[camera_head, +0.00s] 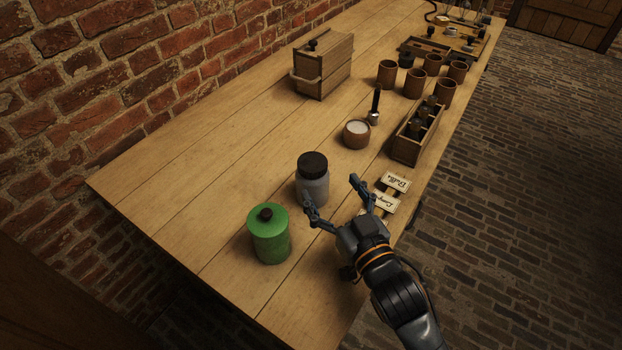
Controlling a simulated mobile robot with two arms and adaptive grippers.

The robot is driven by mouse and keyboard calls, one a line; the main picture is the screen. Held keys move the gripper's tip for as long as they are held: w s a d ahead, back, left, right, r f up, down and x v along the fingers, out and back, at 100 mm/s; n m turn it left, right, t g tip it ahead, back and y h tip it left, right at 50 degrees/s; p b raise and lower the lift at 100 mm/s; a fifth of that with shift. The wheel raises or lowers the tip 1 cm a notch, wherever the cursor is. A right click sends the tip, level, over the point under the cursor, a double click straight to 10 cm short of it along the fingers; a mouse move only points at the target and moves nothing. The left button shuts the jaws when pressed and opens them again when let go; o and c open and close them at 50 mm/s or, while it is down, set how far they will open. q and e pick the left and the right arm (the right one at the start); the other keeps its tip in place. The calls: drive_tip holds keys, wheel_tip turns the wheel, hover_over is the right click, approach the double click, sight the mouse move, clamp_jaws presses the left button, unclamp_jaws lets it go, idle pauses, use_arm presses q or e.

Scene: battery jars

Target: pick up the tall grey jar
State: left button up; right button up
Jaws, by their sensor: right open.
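The tall grey jar (315,187) stands upright on the wooden table and has a black lid. My right gripper (333,198) comes in from the lower right with its two fingers spread. One finger is close to the lower front of the jar and the other is to the jar's right. I cannot tell whether the near finger touches the jar. Nothing is held between the fingers. My left gripper is not in view.
A green canister (269,238) stands left of my right gripper. Label cards (385,204) lie right of the jar. A wooden bowl (357,134), a bottle rack (416,137), brown cups (414,83) and a wooden box (322,70) stand farther back. The table left of the jar is clear.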

sight(320, 173)
drive_tip(key=x, duration=0.2)
drive_tip(key=shift+w+a, duration=0.1)
drive_tip(key=shift+w, duration=0.2)
drive_tip(key=shift+x, duration=1.05)
drive_tip(key=x, duration=0.3)
drive_tip(key=shift+w+a+p, duration=0.1)
drive_tip(key=shift+a+p, duration=0.2)
drive_tip(key=shift+w+f, duration=0.1)
drive_tip(key=shift+w, duration=0.05)
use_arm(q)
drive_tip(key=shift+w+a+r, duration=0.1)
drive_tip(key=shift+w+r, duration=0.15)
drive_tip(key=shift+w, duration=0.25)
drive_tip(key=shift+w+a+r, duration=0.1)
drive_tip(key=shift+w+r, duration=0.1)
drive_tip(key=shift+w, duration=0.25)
use_arm(e)
clamp_jaws()
